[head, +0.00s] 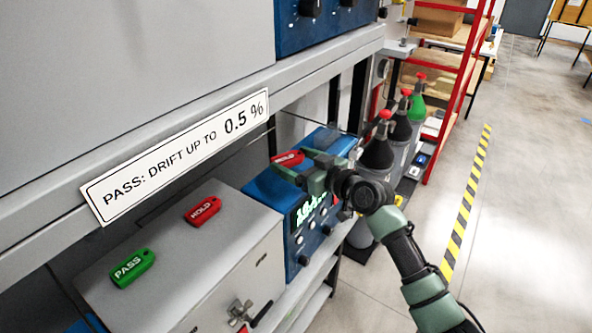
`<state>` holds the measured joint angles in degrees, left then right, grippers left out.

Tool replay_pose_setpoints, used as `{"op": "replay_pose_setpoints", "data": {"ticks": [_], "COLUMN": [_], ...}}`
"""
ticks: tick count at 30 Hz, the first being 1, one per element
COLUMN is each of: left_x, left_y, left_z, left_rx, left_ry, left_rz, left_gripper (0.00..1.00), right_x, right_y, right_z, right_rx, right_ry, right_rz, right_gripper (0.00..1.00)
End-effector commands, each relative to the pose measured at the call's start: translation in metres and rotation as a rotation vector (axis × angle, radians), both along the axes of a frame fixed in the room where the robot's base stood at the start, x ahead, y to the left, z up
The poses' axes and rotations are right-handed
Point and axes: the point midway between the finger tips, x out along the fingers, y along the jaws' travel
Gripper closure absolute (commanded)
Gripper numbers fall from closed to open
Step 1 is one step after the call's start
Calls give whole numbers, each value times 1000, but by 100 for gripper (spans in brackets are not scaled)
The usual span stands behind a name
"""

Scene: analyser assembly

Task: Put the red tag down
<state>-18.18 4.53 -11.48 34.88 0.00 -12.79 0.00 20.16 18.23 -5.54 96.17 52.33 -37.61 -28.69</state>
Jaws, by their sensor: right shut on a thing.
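My right gripper (293,165) is at the top of the blue analyser (262,187), its arm coming in from the lower right. It is shut on a red tag (288,157), which shows between its fingers. The tag is at or just above the analyser's top; I cannot tell whether it touches. A second red tag (202,210), marked HOLD, lies on the grey box (190,255) to the left. A green tag (133,268), marked PASS, lies on the same box. My left gripper is not in view.
A shelf edge with a sign (175,157) reading "PASS: DRIFT UP TO 0.5 %" runs above the box and analyser. Gas cylinders with red caps (378,150) stand beyond the analyser. A red-framed rack (458,95) is behind them. The floor at right is open, with a yellow-black stripe (467,205).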

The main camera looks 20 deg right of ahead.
Motion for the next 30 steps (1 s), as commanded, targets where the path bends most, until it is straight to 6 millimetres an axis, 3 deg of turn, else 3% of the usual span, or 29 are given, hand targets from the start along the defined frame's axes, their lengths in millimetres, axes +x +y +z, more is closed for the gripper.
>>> {"op": "replay_pose_setpoints", "data": {"ticks": [4,12,22,23,24,25,30], "left_x": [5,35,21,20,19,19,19], "left_y": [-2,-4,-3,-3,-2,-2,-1], "left_z": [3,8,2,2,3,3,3], "left_rx": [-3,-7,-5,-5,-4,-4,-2], "left_ry": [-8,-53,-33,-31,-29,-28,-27], "left_rz": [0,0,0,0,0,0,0], "left_gripper": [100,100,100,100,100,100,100], "right_x": [0,0,0,0,0,0,0], "right_y": [0,0,0,0,0,0,0], "right_z": [-15,-43,-47,-46,-45,-45,-45], "right_rx": [1,1,0,-1,0,0,0], "right_ry": [3,-1,-2,-1,-2,-1,-1], "right_rz": [0,-1,-1,-1,0,0,0], "right_gripper": [59,59,59,17,6,0,0]}}
